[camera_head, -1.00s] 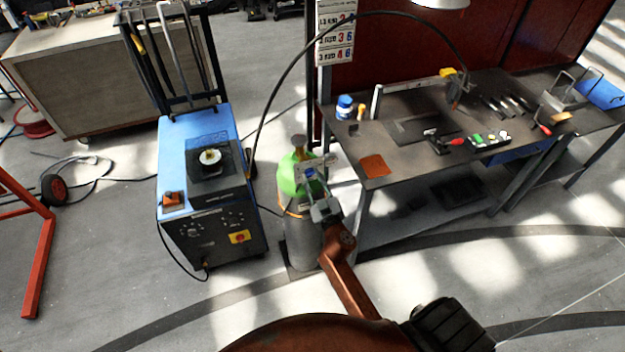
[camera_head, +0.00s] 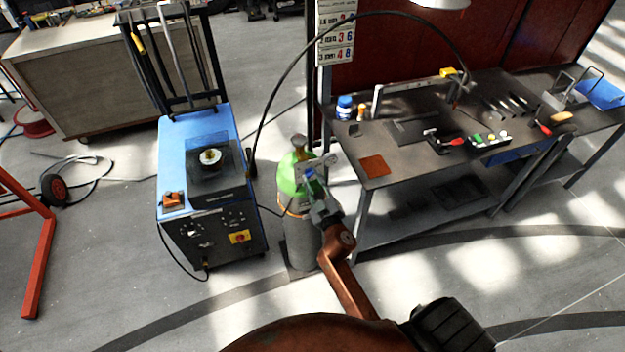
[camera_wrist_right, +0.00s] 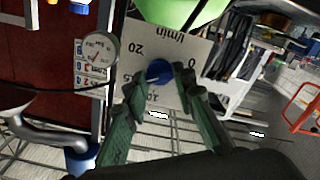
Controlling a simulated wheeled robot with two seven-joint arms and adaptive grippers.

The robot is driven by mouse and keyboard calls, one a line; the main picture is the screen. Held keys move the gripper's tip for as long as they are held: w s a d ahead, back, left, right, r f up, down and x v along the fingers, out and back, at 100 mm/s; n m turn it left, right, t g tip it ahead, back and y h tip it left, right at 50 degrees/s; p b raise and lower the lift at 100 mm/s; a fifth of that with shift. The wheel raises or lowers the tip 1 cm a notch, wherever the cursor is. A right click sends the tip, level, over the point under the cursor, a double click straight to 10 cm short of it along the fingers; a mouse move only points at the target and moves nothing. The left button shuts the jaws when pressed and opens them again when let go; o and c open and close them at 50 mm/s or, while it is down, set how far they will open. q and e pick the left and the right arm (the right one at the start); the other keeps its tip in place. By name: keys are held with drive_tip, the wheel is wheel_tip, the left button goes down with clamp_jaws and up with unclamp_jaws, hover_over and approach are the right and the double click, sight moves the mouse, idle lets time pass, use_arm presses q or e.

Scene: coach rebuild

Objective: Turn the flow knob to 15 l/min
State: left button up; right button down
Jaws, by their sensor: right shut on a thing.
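The blue flow knob (camera_wrist_right: 159,71) sits in front of a pale scale plate (camera_wrist_right: 143,47) marked l/min. The knob's pointer cannot be made out. My right gripper (camera_wrist_right: 156,80) is shut on the knob, a finger on either side. In the head view the knob (camera_head: 309,174) and plate (camera_head: 320,163) are at the top of a green-shouldered gas cylinder (camera_head: 288,177), with my right gripper (camera_head: 314,192) reaching up from below. My left gripper is out of view.
A round gauge (camera_wrist_right: 101,47) is beside the plate. A blue welding machine (camera_head: 172,140) stands left of the cylinder. A workbench (camera_head: 405,165) with tools is close on the right. A black hose (camera_head: 275,90) arches above the cylinder. Open floor lies in front.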

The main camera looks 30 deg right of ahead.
drive_tip(key=c, duration=1.6)
unclamp_jaws()
drive_tip(key=v, duration=0.7)
drive_tip(key=shift+s, duration=0.25)
